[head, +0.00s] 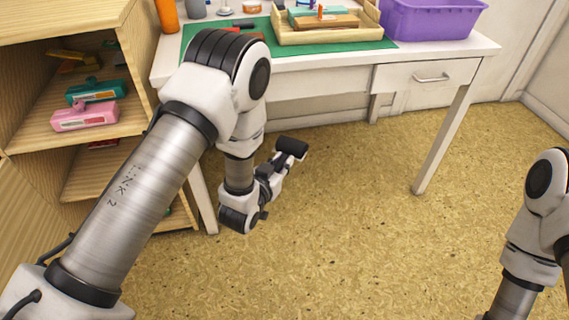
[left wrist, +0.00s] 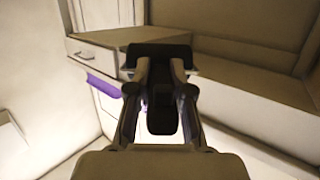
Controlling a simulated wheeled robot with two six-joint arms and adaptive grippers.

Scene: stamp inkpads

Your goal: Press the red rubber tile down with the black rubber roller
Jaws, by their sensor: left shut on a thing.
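My left gripper (head: 274,178) is shut on the black rubber roller (head: 291,147) and holds it in the air in front of the desk, below the desktop's height. In the left wrist view the black roller (left wrist: 160,54) lies crosswise beyond the fingers, with its dark handle (left wrist: 163,112) between them. A dull red flat piece (head: 254,37), probably the red rubber tile, lies on the green mat (head: 345,46), partly hidden by my left arm. My right arm shows at the right edge of the head view; its gripper is out of view.
A wooden tray (head: 330,37) with stamp items stands on the mat. A purple bin (head: 430,22) stands at the right of the white desk (head: 440,50). An orange bottle (head: 167,15) stands at the left. A wooden shelf (head: 130,60) is left of the desk. The floor in front is clear.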

